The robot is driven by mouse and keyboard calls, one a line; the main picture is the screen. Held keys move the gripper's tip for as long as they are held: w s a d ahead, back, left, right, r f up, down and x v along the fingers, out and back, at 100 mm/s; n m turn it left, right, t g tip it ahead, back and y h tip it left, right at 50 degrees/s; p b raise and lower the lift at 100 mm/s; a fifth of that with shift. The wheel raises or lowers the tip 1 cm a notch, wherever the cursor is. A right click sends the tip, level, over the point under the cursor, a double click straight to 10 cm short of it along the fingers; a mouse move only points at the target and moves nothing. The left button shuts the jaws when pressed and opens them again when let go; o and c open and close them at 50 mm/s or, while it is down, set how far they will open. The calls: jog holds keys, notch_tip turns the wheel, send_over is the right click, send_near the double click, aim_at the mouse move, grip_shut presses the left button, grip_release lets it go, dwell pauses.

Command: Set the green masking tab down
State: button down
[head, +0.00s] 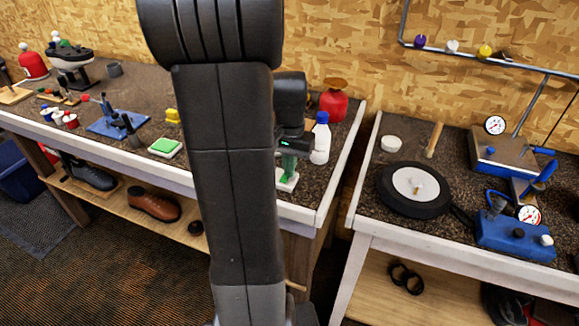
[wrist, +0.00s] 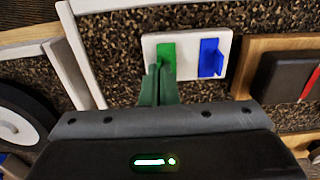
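The green masking tab (wrist: 168,51) is at the left part of a small white plate (wrist: 188,72) in the wrist view. A blue tab (wrist: 211,57) stands on the same plate to its right. My gripper (wrist: 158,70) has its green fingers close together, with their tips at the near end of the green tab. They appear shut on it, though the contact is partly hidden. The tab looks to be at or just above the plate; I cannot tell which. In the head view my gripper (head: 288,165) points down at the white plate (head: 288,182), and my arm hides part of the area.
A white bottle (head: 321,138) and a red container (head: 334,101) stand close right of the gripper. In the wrist view, a wooden tray (wrist: 246,60) with a dark block lies right of the plate.

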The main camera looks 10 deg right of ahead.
jog(key=c, duration=2.1)
grip_release()
jog(key=shift+f, duration=0.3)
jog(key=o, duration=0.4)
notch_tip(320, 180, up, 12)
jog(key=shift+r, duration=0.2)
notch_tip(320, 180, down, 13)
jog(key=shift+r, duration=1.95)
